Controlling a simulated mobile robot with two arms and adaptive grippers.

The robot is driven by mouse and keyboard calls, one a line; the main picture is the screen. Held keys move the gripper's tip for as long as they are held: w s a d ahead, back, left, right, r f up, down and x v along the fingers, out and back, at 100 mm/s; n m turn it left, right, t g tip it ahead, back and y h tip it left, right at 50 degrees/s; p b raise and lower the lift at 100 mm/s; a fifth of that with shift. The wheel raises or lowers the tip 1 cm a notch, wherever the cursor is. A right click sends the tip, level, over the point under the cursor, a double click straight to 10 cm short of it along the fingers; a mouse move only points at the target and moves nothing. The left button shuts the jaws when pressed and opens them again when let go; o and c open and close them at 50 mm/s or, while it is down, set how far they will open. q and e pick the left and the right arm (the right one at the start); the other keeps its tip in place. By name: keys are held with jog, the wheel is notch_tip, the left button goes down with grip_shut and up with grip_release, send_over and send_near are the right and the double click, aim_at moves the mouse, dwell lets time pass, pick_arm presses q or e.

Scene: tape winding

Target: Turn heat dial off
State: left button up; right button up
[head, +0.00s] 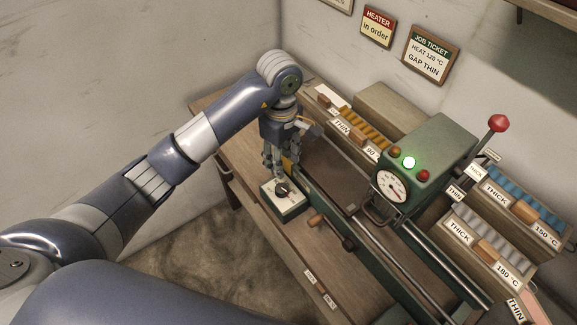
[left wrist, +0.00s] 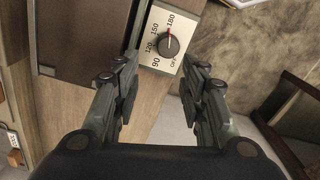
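The heat dial (head: 282,188) is a round dark knob on a pale-faced control box (head: 291,210) at the bench's near-left end. In the left wrist view the dial (left wrist: 168,45) has a red pointer mark that points up toward the 180 label. My left gripper (head: 281,172) is just above the box, pointing down. In the left wrist view its fingers (left wrist: 160,68) are apart, with the dial beyond the gap between their tips. Nothing is between them. My right gripper is not in view.
A green machine (head: 419,165) with a gauge, lit green lamp and red-knobbed lever stands along the bench (head: 265,211). Labelled trays (head: 489,247) of spools line the back and right. A job ticket (head: 430,54) on the wall reads HEAT 120 °C, GAP THIN.

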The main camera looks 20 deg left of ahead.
pick_arm(q)
jog(key=shift+s+f+p, duration=0.35)
jog(key=shift+s+f, duration=0.25)
jog(key=shift+s, duration=0.05)
jog(key=p, duration=0.1)
send_over(281, 187)
jog(key=f, duration=0.4)
jog(key=shift+s+d+f, duration=0.1)
jog(key=shift+s+f, duration=0.15)
jog(key=shift+s, duration=0.15)
jog(key=f, duration=0.1)
jog(key=f+p, duration=0.1)
jog(key=shift+w+f, duration=0.35)
jog(key=shift+f, duration=0.65)
jog(key=shift+s, duration=0.1)
jog(key=shift+f, duration=0.1)
jog(key=c, duration=0.7)
jog(key=shift+c, duration=0.5)
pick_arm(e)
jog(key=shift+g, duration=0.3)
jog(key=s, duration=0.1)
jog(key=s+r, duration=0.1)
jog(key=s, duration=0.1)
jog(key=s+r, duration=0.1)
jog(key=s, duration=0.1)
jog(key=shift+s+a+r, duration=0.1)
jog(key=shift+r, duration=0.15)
